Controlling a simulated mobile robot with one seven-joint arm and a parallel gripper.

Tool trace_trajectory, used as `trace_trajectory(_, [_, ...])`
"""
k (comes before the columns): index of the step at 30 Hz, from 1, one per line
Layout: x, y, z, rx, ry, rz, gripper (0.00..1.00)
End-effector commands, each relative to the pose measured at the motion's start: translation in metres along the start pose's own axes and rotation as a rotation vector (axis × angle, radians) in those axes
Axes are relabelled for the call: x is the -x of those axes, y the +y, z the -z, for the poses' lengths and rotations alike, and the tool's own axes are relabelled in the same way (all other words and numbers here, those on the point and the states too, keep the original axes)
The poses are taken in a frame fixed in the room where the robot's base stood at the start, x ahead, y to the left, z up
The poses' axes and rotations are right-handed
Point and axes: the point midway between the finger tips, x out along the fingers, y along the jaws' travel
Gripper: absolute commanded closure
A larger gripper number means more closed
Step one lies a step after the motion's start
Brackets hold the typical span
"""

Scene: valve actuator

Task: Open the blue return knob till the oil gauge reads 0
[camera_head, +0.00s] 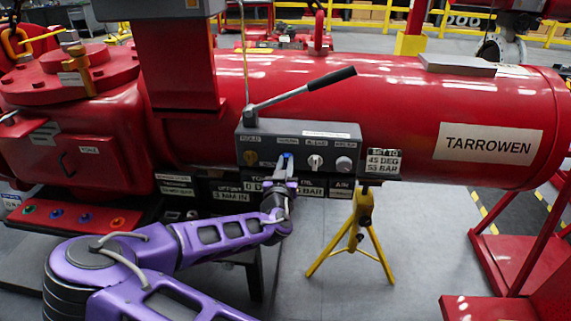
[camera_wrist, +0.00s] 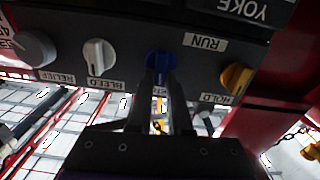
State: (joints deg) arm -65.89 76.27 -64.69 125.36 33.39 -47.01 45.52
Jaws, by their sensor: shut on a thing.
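The blue knob (camera_wrist: 161,62) sits on a dark grey control panel (camera_head: 350,131) in front of a red cylinder. It also shows in the head view (camera_head: 284,159), partly behind the fingers. My gripper (camera_wrist: 160,80) is shut on the blue knob, with one finger on each side. In the head view my gripper (camera_head: 283,176) reaches the panel from below. Dark readout plates hang below the panel. One plate (camera_head: 312,191) ends in "BAR", but my gripper hides much of its text, so I cannot read the oil value.
A yellow knob (camera_wrist: 236,77), a white knob (camera_wrist: 98,57) and a grey knob (camera_wrist: 36,48) flank the blue one. A long-handled lever (camera_head: 300,92) rises above the panel. A "45 DEG 53 BAR" tag (camera_head: 383,161) sits at the right. A yellow tripod (camera_head: 357,232) stands below.

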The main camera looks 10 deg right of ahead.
Motion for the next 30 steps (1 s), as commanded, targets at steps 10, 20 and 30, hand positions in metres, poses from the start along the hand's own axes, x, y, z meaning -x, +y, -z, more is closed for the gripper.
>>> trace_trajectory(10, [0.0002, -0.0004, -0.0007, 0.038, 0.000, 0.000, 1.00])
trace_trajectory(20, [0.0002, -0.0028, -0.0020, 0.251, -0.001, 0.000, 1.00])
trace_trajectory(30, [0.0003, -0.0061, -0.0032, 0.575, 0.000, 0.001, 1.00])
